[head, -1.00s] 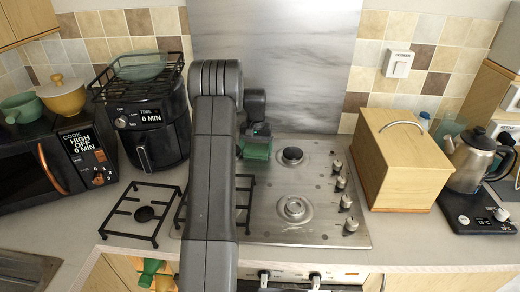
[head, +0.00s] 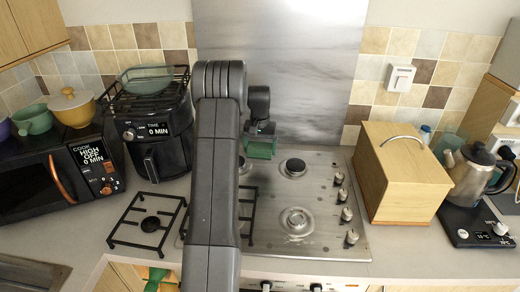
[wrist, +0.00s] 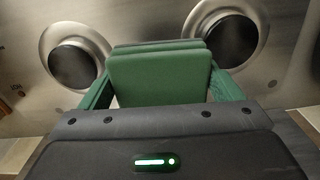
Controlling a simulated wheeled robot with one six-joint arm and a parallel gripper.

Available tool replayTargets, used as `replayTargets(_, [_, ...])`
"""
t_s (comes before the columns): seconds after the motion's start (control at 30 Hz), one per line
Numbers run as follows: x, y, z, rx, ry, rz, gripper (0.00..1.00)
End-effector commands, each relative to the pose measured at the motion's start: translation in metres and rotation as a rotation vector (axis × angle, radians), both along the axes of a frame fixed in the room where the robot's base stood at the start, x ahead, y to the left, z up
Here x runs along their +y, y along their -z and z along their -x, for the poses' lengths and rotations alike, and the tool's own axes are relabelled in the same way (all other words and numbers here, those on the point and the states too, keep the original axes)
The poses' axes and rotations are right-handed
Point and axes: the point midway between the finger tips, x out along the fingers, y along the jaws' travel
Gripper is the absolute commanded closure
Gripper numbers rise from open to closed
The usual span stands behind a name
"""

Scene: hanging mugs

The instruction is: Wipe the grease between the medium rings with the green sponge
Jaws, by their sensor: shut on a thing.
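My gripper (wrist: 160,88) is shut on the green sponge (wrist: 160,72). In the head view the sponge (head: 260,150) is over the back part of the steel hob (head: 268,225), left of the back right ring (head: 293,167). The front right ring (head: 297,220) is in plain view. My arm hides much of the hob's left side. In the wrist view two dark-capped rings show beyond the sponge, one on the left (wrist: 72,62) and one on the right (wrist: 232,40). I cannot make out any grease, nor whether the sponge touches the hob.
A black pan support (head: 150,224) lies on the counter left of the hob; another is partly behind my arm. An air fryer (head: 155,135) and microwave (head: 60,172) stand left. A wooden bread box (head: 405,180) and kettle (head: 470,185) stand right. Knobs (head: 345,214) line the hob's right side.

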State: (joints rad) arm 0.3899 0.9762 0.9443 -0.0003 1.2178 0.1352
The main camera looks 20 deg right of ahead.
Motion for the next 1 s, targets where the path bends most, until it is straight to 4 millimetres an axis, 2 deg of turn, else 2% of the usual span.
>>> replayTargets(0.27, [0.0,-0.003,0.0,0.0,0.0,0.0,0.33])
replayTargets(0.6, [0.0,-0.029,0.0,0.0,0.0,0.0,0.33])
replayTargets(1.0, [0.0,-0.029,0.0,0.0,0.0,0.0,0.33])
